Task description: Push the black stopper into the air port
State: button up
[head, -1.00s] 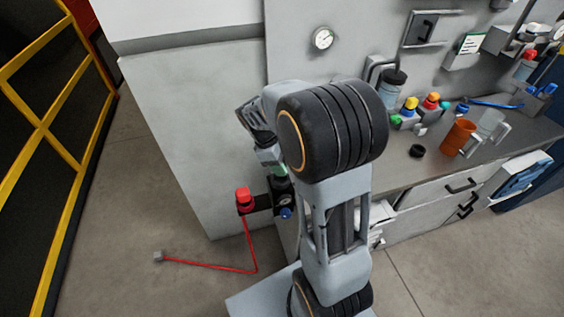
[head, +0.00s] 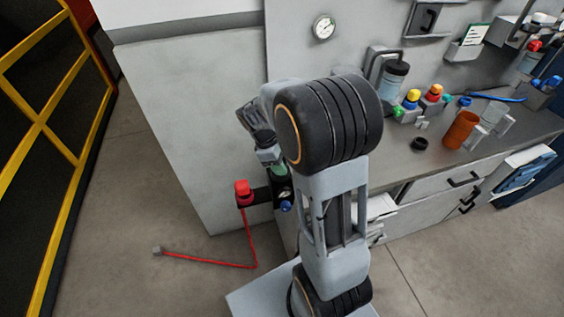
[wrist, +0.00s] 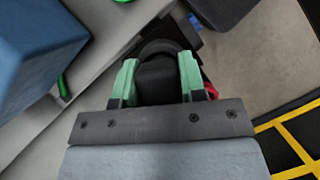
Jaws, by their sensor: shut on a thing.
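My gripper (wrist: 158,82) has two green fingers, seen in the wrist view. They are shut on a black, rounded piece (wrist: 157,85), which looks like the black stopper. In the head view my arm hides most of the gripper; part of its green fingers (head: 280,170) shows just above a dark fitting (head: 283,188) on the side of the bench. This fitting has a red knob (head: 243,188) on its left and a blue part (head: 286,206) below. I cannot make out the air port's opening, or whether the stopper touches it.
A red line (head: 208,262) hangs from the red knob to a small grey tag on the floor. The grey worktop (head: 390,172) on the right holds a black ring (head: 419,144), an orange cup (head: 461,130) and coloured-cap bottles. A yellow-framed barrier (head: 45,125) stands at left.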

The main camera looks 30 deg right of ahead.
jog(key=shift+s+f, duration=0.15)
jog(key=shift+f, duration=0.2)
dwell(0.6)
jog(key=o, duration=1)
jog(key=shift+r, duration=0.2)
jog(key=v, duration=1.4)
jog(key=s+a+f+m+t+y, duration=0.1)
jog(key=s+a+m+t, duration=0.1)
jog(key=s+m, duration=0.3)
jog(key=s+a+f+m+t+y, duration=0.2)
jog(key=s+m+t, duration=0.2)
jog(key=s, duration=0.4)
jog(key=shift+m+t, duration=0.4)
jog(key=shift+t, duration=0.1)
